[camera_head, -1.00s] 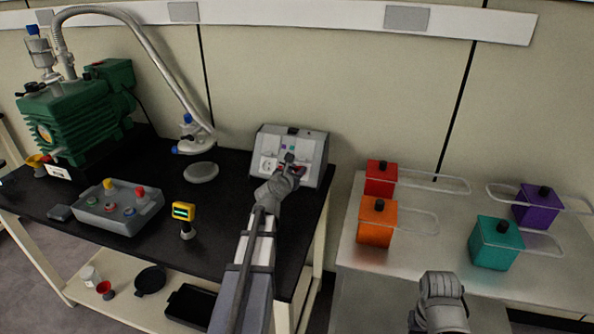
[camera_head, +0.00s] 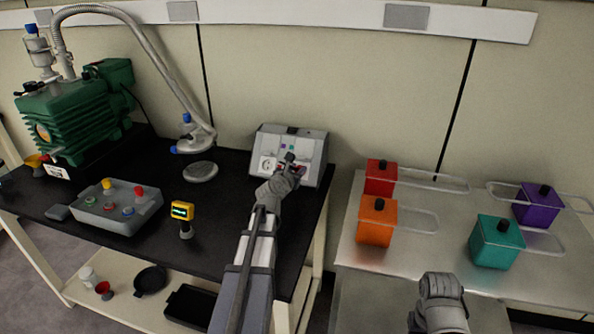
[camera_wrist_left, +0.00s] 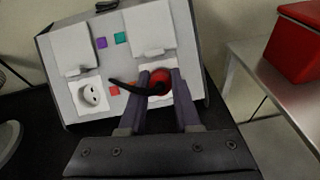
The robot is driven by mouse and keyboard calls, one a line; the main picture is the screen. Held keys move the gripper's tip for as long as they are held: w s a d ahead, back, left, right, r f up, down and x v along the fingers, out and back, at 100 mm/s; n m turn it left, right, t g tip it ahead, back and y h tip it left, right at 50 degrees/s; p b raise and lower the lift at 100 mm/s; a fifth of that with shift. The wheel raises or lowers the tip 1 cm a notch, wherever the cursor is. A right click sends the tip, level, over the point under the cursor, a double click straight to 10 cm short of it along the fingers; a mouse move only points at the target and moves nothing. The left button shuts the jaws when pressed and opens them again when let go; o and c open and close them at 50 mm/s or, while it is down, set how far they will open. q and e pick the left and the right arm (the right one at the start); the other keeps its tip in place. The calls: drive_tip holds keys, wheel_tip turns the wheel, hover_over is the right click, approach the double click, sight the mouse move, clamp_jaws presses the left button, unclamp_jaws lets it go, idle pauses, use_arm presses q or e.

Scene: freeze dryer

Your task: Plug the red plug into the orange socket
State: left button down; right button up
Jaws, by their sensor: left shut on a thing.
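My left gripper (camera_head: 290,164) is at the front of the grey socket box (camera_head: 313,158) at the back of the black table. In the left wrist view its fingers (camera_wrist_left: 160,84) are shut on the red plug (camera_wrist_left: 161,77), which has a black cord. The plug is in front of the lower right white socket (camera_wrist_left: 166,63); I cannot tell whether it is seated. The lower left socket (camera_wrist_left: 91,95) is bare, with a red square beside it. Purple and teal squares are higher.
A green pump (camera_head: 78,115), a grey button box (camera_head: 118,206) and a yellow-headed gauge (camera_head: 183,212) are on the left. A metal table on the right holds red (camera_head: 380,178), orange (camera_head: 376,222), teal (camera_head: 494,243) and purple (camera_head: 535,206) boxes.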

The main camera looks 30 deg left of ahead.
use_arm(q)
drive_tip(key=shift+w+f+b, duration=0.3)
drive_tip(key=shift+w, duration=0.1)
idle(0.7)
drive_tip(key=c, duration=0.5)
unclamp_jaws()
drive_tip(key=shift+a, duration=0.1)
drive_tip(key=shift+c, duration=0.2)
drive_tip(key=s+d+r+p, duration=0.1)
drive_tip(key=s+r+p, duration=0.2)
drive_tip(key=s, duration=0.1)
drive_tip(key=shift+s+r+p, duration=0.3)
drive_tip(key=shift+r+p, duration=0.05)
drive_tip(key=shift+p, duration=0.05)
idle(0.6)
drive_tip(key=shift+s+d+f, duration=0.1)
idle(0.4)
